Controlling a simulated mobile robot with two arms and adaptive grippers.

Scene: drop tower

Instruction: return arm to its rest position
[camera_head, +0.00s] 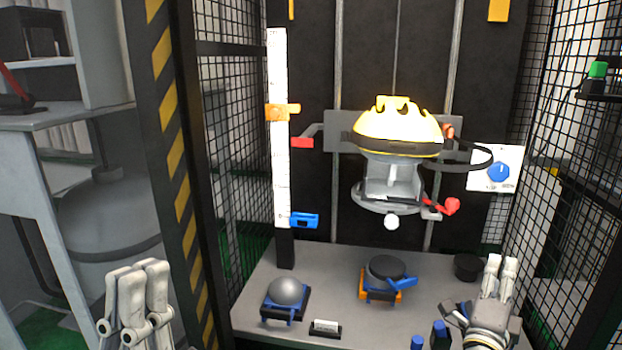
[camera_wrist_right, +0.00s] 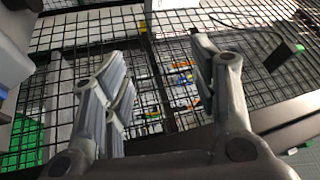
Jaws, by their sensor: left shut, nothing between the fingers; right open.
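My left gripper (camera_head: 140,292) is at the lower left of the head view, in front of the striped post. It is shut with nothing between its fingers. My right gripper (camera_head: 502,268) is at the lower right of the head view, over the right part of the tower's base. In the right wrist view its fingers (camera_wrist_right: 158,85) are apart and empty, with wire mesh behind them. A yellow helmet (camera_head: 398,130) sits on a grey carriage in the middle of the tower, well left of and above my right gripper.
The base plate (camera_head: 255,300) holds a grey dome (camera_head: 286,291) and a round dark anvil (camera_head: 386,268). Mesh walls stand on both sides, with the striped post (camera_head: 172,150) at the left. A white scale (camera_head: 280,180) and a blue dial (camera_head: 498,172) flank the carriage.

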